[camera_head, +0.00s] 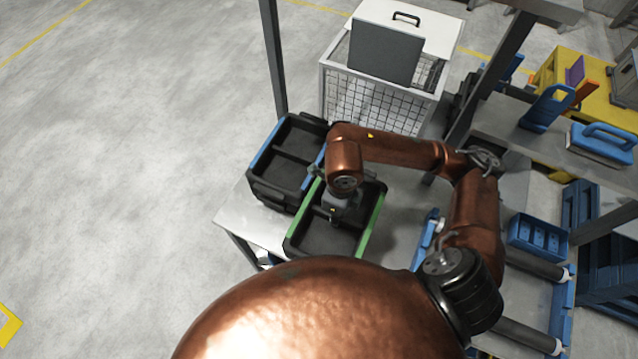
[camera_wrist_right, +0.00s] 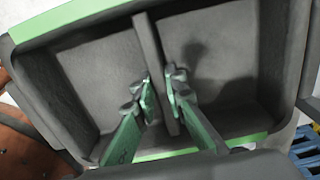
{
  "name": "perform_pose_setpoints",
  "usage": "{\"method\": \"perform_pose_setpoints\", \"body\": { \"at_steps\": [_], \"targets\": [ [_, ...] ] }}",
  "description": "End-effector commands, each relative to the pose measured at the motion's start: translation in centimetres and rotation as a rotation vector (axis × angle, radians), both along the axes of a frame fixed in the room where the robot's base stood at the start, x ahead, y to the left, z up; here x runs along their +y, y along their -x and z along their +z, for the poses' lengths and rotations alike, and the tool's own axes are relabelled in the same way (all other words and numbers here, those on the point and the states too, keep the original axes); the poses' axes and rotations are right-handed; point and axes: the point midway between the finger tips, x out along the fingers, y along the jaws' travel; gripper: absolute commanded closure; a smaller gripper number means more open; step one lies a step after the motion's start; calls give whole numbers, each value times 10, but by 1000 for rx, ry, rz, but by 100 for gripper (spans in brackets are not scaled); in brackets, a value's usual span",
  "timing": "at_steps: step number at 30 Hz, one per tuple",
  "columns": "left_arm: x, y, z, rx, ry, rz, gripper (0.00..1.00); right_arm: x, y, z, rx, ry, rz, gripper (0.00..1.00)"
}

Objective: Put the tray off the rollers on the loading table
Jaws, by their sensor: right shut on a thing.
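The dark tray with green rims (camera_head: 362,246) is at the right part of the pale loading table (camera_head: 240,217), beside a blue-rimmed dark tray. Whether it rests on the table or hangs just above cannot be told. My right gripper (camera_head: 334,216) reaches down into it from above. In the right wrist view, the fingers (camera_wrist_right: 161,98) are shut on the middle divider of the green-rimmed tray (camera_wrist_right: 150,60). My arm hides part of the tray. My left gripper is not in view.
The blue-rimmed tray (camera_head: 272,160) stands close at the left. The rollers (camera_head: 527,335) lie at the right, with a small blue bin (camera_head: 539,236) beyond. A wire cage (camera_head: 372,100) and an upright post (camera_head: 272,55) stand behind. A shelf (camera_head: 500,122) is at the right.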

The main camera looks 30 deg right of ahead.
Motion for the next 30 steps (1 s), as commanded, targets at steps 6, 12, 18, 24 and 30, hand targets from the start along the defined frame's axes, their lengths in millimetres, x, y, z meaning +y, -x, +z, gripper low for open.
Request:
{"method": "perform_pose_setpoints", "body": {
  "at_steps": [6, 12, 18, 24, 30],
  "targets": [
    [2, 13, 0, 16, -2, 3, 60, -15, -6, -7, 5, 4, -18, 100],
    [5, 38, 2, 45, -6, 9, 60, -56, -30, -29, 10, 4, -19, 100],
    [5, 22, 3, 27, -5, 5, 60, -92, -48, -57, 11, 1, -14, 100],
    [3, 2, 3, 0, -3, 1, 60, -114, -59, -85, 7, 2, -11, 100],
    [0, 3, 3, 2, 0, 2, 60, -120, -63, -95, 5, 0, -8, 100]
  ]
}}
